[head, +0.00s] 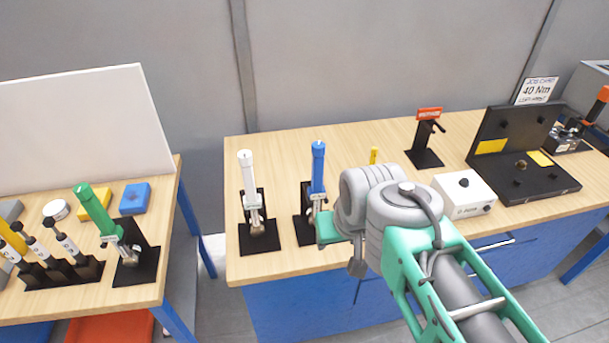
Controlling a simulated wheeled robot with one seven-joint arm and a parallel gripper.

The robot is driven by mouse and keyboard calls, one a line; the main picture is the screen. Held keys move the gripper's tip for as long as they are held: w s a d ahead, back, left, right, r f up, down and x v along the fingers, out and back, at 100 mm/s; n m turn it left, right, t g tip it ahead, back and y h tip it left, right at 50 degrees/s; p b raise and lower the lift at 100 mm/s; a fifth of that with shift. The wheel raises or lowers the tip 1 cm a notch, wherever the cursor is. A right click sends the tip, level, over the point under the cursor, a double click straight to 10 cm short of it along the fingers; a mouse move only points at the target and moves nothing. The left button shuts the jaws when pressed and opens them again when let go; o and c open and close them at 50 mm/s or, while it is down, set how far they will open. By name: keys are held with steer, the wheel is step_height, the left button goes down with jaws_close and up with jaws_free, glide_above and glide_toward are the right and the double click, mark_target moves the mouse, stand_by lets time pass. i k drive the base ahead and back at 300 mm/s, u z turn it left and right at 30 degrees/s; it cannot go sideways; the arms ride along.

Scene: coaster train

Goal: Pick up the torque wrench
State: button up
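Wrench-like tools with coloured handles stand in black holders; I cannot tell which is the torque wrench. On the wooden bench (290,258) stand a white-handled one (247,180) and a blue-handled one (317,170), both near upright. A yellow tip (374,155) shows behind my arm, its lower part hidden. A green-handled tool (93,209) leans in a holder on the left table. My gripper (357,264) is mostly hidden by my own wrist, just right of the blue-handled tool. Its fingers and anything between them do not show clearly.
On the bench's right are a white box (464,194), a red-topped black stand (425,150), a black fixture (540,184) and a 40 Nm card (536,91). The left table (60,304) holds several smaller tools and a blue block (135,198). A gap separates the tables.

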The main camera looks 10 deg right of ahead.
mark_target(317, 192)
steer(key=u, duration=2.75)
steer(key=k, duration=0.7)
steer(key=z, duration=0.05)
